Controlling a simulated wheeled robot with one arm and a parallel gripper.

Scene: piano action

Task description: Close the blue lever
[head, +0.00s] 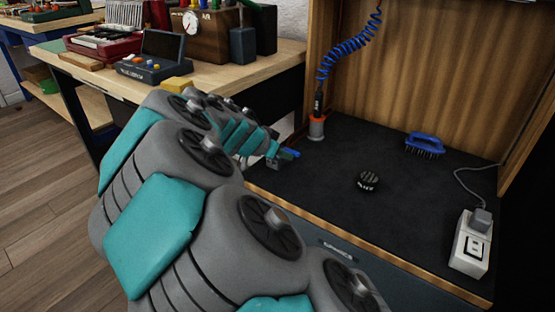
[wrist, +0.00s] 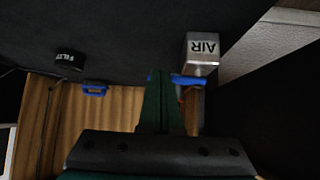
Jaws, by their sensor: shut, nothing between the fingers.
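The blue lever (wrist: 189,80) lies crosswise in the wrist view, just below a metal block marked AIR (wrist: 202,50). My gripper (wrist: 158,75) is shut and empty, with its dark green fingers close together at the lever's left part. A small bit of blue also shows left of the fingers, so they seem to hide part of the lever. Whether they touch it I cannot tell. In the head view my gripper (head: 276,162) is at the left front edge of the black mat, with the blue lever (head: 291,153) at its tip. My arm hides much around it.
On the black mat (head: 320,190) are a round black tin (head: 368,181), a blue brush (head: 425,144) and a white power socket (head: 471,245). An orange-and-grey holder (head: 317,126) with a blue coiled hose (head: 348,47) stands behind the lever. A cluttered workbench (head: 220,75) is at left.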

